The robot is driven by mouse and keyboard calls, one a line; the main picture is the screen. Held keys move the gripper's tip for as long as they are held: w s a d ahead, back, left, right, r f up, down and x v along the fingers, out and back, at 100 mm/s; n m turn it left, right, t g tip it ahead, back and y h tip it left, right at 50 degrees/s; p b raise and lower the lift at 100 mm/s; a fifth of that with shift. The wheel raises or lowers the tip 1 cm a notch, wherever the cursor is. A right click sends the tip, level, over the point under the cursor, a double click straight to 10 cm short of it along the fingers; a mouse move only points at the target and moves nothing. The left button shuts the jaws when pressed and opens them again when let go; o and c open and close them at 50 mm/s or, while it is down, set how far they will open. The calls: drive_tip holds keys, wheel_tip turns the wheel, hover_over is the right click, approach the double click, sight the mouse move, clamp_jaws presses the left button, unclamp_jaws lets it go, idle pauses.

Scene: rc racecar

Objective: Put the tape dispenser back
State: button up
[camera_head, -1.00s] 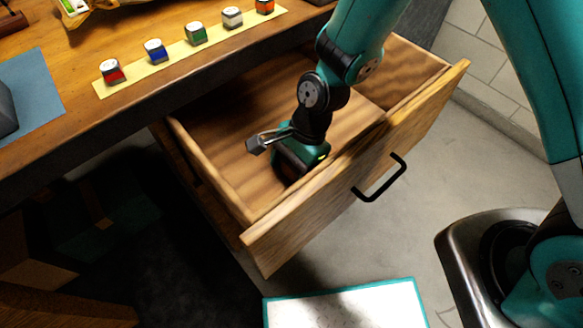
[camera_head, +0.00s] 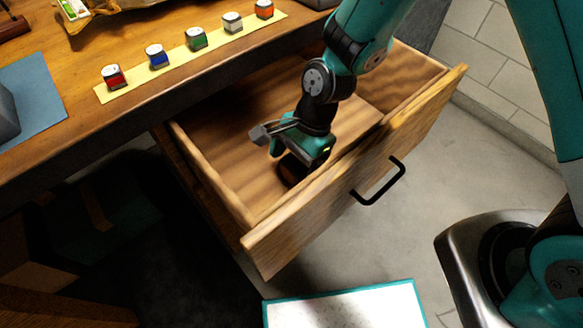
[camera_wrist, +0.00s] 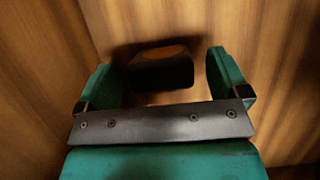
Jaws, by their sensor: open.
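A dark, rounded object, which looks like the tape dispenser (camera_wrist: 162,72), lies on the wooden bottom of the open drawer (camera_head: 225,150). In the wrist view it sits between the two teal fingers of my gripper (camera_wrist: 160,62), with visible gaps on both sides. My gripper (camera_head: 298,160) is open and points down into the drawer, near its front panel. In the head view, only a dark part of the object shows below my gripper; the rest is hidden. I cannot tell how far the fingertips are above the drawer bottom.
The drawer front (camera_head: 350,175) and side walls stand close around my gripper. On the desk, several coloured blocks stand on a yellow strip (camera_head: 190,58). A dark grey object (camera_head: 5,115) rests on a blue mat (camera_head: 38,95). A white teal-edged panel (camera_head: 345,308) lies below.

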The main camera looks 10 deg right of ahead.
drive_tip(key=p+v, duration=0.1)
drive_tip(key=v, duration=0.8)
drive_tip(key=shift+r, duration=0.2)
idle(0.8)
